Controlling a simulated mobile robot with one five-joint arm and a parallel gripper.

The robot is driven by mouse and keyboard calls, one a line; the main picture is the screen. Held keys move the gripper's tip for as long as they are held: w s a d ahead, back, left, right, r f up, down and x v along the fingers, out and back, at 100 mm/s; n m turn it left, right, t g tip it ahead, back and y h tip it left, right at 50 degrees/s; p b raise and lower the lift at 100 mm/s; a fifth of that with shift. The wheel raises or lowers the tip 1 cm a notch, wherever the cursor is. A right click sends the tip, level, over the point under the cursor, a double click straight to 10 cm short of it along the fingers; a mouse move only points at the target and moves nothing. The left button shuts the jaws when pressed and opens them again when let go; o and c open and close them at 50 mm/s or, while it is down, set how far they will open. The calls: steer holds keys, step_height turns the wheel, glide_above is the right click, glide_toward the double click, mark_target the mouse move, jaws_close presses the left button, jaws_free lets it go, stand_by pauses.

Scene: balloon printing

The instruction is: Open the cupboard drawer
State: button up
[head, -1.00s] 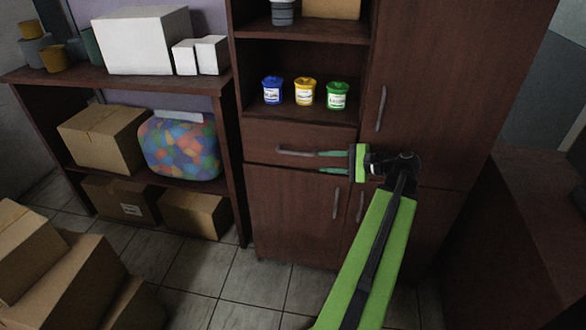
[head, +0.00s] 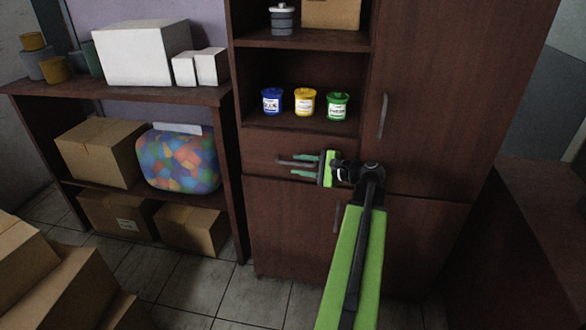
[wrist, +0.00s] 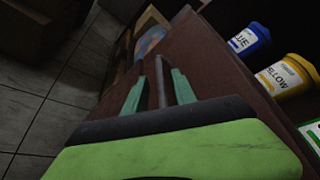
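The cupboard drawer (head: 262,155) is a dark wooden front below the open shelf with the tubs. It looks closed, flush with the cupboard. Its grey bar handle (head: 288,161) runs sideways across the front. My gripper (head: 298,166) points left at the drawer front, with one green finger above the handle and one below. In the wrist view the handle (wrist: 161,85) lies between the two spread fingers (wrist: 158,92), with gaps on both sides. The gripper is open. The right end of the handle is hidden by my gripper.
Blue (head: 272,101), yellow (head: 305,101) and green (head: 337,105) tubs stand on the shelf above the drawer. A tall door (head: 430,90) is at right, with a lower door (head: 290,225) below. Cardboard boxes (head: 60,290) fill the front left; the tiled floor (head: 205,285) is clear.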

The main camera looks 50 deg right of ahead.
steer(key=shift+x, duration=1.4)
jaws_close()
stand_by(0.4)
